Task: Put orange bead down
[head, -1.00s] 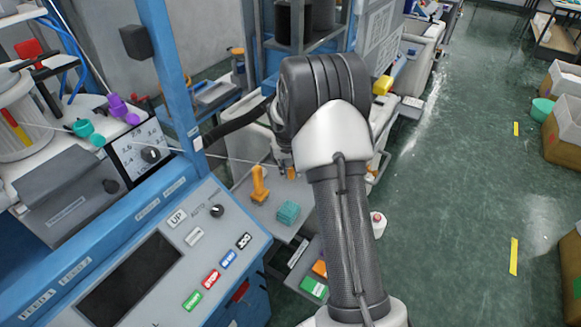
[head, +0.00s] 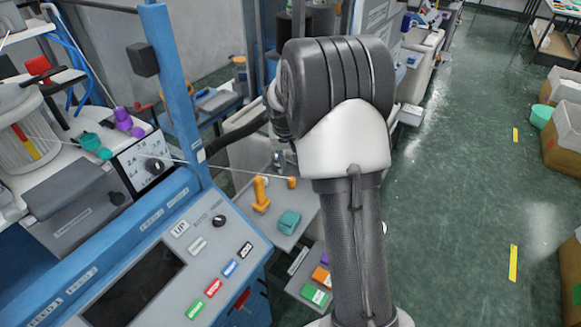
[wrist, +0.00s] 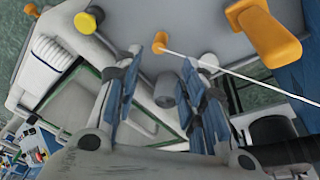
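The small orange bead (head: 292,182) is at the end of a taut pale thread, over or on the grey panel (head: 300,207); contact is unclear. In the wrist view the bead (wrist: 160,42) shows just beyond the fingertips, with the white thread (wrist: 225,70) running from it to the right. My gripper (wrist: 162,62) is open, its blue-padded fingers apart and not touching the bead. A grey cylinder (wrist: 165,88) appears between the fingers, farther off. In the head view my arm hides most of the gripper.
A larger orange peg-shaped piece (head: 261,195) stands left of the bead, and a teal piece (head: 289,222) lies nearer. A yellow knob (wrist: 86,21) sits at the panel's edge. The blue control console (head: 190,265) is at the left; open floor lies right.

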